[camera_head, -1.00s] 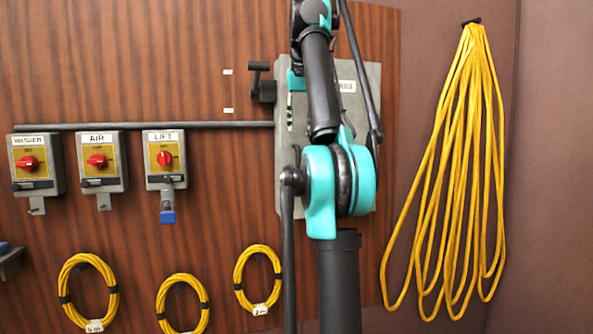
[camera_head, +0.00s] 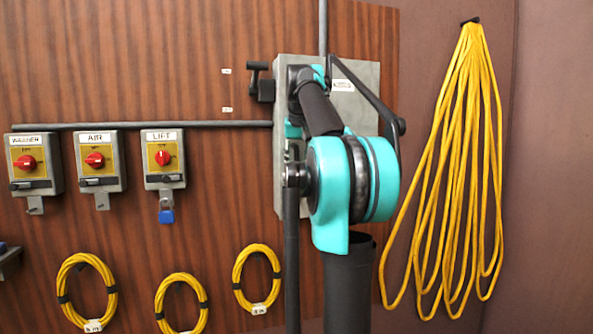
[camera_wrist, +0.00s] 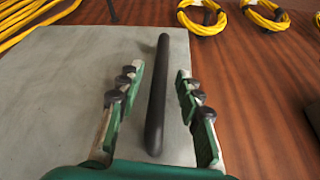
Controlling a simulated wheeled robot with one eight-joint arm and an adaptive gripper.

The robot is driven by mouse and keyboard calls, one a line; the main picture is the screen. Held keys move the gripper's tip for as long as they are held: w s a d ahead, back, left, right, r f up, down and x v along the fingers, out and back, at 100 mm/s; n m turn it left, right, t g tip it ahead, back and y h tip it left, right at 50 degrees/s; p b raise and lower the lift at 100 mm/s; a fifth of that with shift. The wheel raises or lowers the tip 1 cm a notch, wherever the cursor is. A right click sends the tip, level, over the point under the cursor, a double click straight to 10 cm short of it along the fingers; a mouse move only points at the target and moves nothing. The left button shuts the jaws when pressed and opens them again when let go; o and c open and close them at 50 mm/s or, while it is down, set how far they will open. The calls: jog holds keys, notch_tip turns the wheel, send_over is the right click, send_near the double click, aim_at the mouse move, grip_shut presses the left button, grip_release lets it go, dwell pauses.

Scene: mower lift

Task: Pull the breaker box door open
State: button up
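The breaker box (camera_head: 360,75) is a grey box on the wood panel, partly covered by my arm in the head view. In the wrist view its flat grey door (camera_wrist: 60,90) fills the left and middle. A black bar handle (camera_wrist: 158,110) stands on the door near its right edge in that view. My gripper (camera_wrist: 160,72) is open, with one finger on each side of the handle. Gaps show between the handle and both fingers. In the head view my arm hides the handle and most of my gripper. The door looks shut.
A black lever (camera_head: 262,82) sits on the box's left side. Switch boxes marked WASHER (camera_head: 35,165), AIR (camera_head: 100,170) and LIFT (camera_head: 164,160) are at left, with a blue padlock (camera_head: 166,215) under LIFT. Coiled yellow cables hang below, and a long yellow cable (camera_head: 455,180) hangs right.

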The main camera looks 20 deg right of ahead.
jog(key=shift+x, duration=1.1)
grip_shut()
